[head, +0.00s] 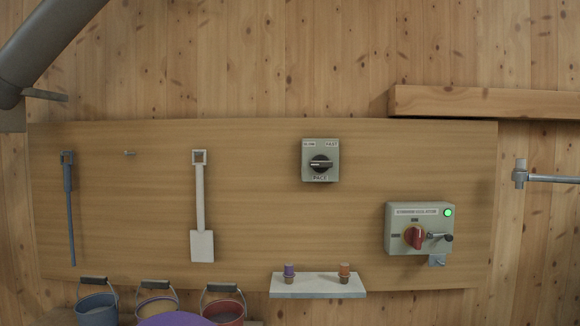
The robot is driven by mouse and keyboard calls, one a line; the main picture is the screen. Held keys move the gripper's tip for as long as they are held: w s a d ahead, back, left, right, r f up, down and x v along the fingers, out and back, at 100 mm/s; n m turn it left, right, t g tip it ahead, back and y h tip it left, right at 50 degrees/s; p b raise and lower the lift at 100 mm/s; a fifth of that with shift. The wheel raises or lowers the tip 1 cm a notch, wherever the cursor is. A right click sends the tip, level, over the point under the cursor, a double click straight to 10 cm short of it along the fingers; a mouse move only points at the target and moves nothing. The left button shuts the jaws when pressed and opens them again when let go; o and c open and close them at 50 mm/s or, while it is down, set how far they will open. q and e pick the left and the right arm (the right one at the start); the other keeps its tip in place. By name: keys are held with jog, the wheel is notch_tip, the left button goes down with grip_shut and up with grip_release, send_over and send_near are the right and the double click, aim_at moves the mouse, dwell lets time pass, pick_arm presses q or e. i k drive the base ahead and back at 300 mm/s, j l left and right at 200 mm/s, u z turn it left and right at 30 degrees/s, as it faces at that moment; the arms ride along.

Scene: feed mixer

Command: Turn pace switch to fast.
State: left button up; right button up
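The pace switch is a small grey box (309,172) on the wooden panel, right of its middle. It carries a label that looks like SLOW at its upper left, a FAST label at its upper right and a PACE label below. Its round black knob (321,164) has a pale-edged grip bar lying about level. I cannot tell which end of the bar is the pointer. Neither of my grippers is in view, and nothing touches the switch.
A grey control box (393,238) with a red knob and lit green lamp is lower right. A small shelf (318,292) holds two small capped items. Tools hang left; several buckets (97,310) stand below. A wooden beam (490,102) is upper right. The panel around the switch is clear.

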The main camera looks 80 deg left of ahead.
aim_at(320, 164)
jog(key=u, duration=1.75)
